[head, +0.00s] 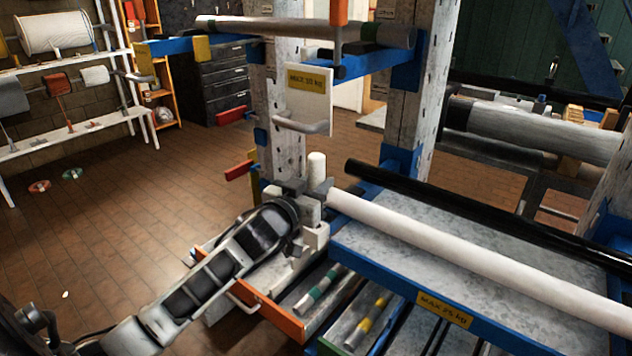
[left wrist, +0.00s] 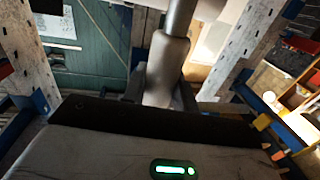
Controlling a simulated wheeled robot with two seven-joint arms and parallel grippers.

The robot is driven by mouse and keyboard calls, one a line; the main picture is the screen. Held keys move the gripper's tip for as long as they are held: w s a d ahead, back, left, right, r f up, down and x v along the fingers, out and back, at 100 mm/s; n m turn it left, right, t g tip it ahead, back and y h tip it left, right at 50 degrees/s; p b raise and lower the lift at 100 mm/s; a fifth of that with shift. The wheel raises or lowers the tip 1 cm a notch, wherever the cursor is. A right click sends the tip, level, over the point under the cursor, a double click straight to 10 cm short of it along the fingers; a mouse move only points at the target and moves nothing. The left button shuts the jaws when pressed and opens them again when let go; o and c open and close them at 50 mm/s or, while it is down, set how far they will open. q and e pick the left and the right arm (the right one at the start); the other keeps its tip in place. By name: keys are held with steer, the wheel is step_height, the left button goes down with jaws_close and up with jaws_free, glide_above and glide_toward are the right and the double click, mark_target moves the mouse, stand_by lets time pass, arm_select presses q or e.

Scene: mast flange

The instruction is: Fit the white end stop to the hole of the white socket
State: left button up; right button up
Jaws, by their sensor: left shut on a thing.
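My left gripper (head: 308,198) is at the near left end of the shelf, beside the post. It is shut on a pale upright cylinder (head: 317,168), which looks like the white end stop. In the left wrist view a pale, rounded piece (left wrist: 166,70) stands between the fingers, with a grey shaft above it. A white block (head: 316,237) shows just below the fingers; I cannot tell whether it is the white socket. No hole is visible; the gripper hides part of this area. My right gripper is not in view.
A long white tube (head: 450,246) and a black tube (head: 480,212) lie along the blue-edged shelf (head: 392,270), close right of the gripper. A white sign plate (head: 307,98) hangs above.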

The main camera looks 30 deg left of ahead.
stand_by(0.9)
arm_select(q)
steer(key=shift+r+p, duration=0.1)
steer(key=shift+p, duration=0.6)
stand_by(0.6)
steer(key=shift+f+b, duration=1.25)
steer(key=shift+f, duration=0.75)
steer(key=shift+f+b, duration=0.6)
steer(key=shift+f, duration=0.35)
steer(key=o, duration=1.1)
